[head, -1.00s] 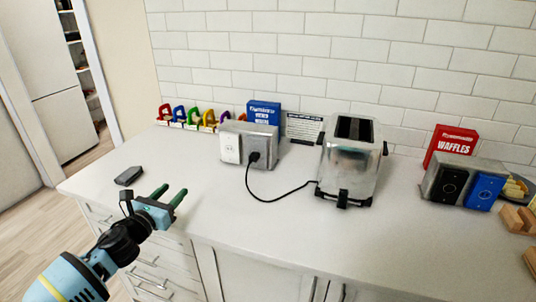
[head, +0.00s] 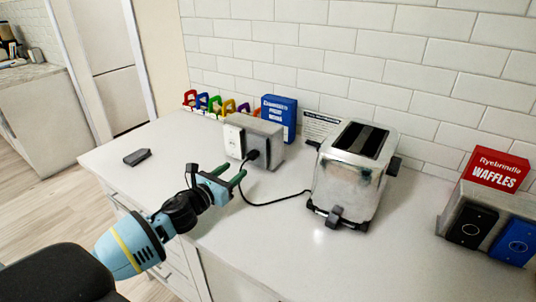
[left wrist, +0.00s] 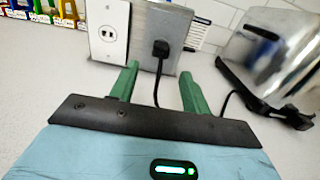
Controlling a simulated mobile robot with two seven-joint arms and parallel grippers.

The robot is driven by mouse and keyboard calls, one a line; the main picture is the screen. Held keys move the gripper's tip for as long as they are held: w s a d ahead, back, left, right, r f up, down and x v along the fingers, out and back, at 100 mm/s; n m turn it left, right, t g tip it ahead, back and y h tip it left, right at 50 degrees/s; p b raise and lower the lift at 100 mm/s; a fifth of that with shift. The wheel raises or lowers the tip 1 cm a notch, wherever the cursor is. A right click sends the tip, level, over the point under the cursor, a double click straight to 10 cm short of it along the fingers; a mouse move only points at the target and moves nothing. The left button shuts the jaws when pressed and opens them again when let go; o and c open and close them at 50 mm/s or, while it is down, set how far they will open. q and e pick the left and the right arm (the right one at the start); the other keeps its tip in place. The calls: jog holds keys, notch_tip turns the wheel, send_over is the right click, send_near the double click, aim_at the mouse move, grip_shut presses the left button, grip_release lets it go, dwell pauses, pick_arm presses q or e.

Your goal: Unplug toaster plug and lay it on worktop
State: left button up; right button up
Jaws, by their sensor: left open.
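The black toaster plug (head: 252,155) sits in the metal outlet box (head: 268,146) on the worktop (head: 230,245). It also shows in the left wrist view (left wrist: 161,48), ahead of my fingers and between them. Its black cord (head: 275,203) runs along the worktop to the silver toaster (head: 350,170). My left gripper (head: 232,178) is open and empty, its green fingers pointing at the outlet box, short of the plug. In the left wrist view my left gripper (left wrist: 157,88) has the cord showing between its fingers. My right gripper is not in view.
A dark grey object (head: 137,157) lies at the left of the worktop. Coloured padlock-like items (head: 215,104) and a blue box (head: 279,115) stand behind the outlet. A red waffles box (head: 496,170) and a second socket box (head: 490,225) are at right. The front worktop is clear.

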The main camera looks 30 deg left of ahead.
aim_at(249, 158)
pick_arm(q)
jog(key=shift+w+d, duration=0.1)
jog(key=shift+d, duration=0.05)
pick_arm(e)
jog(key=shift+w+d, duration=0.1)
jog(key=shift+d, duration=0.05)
pick_arm(q)
jog(key=w, duration=0.2)
jog(key=w+b, duration=0.1)
jog(key=w, duration=0.4)
jog(key=shift+w+d+f+b, duration=0.1)
jog(key=shift+w+d+b, duration=0.2)
jog(key=shift+w, duration=0.65)
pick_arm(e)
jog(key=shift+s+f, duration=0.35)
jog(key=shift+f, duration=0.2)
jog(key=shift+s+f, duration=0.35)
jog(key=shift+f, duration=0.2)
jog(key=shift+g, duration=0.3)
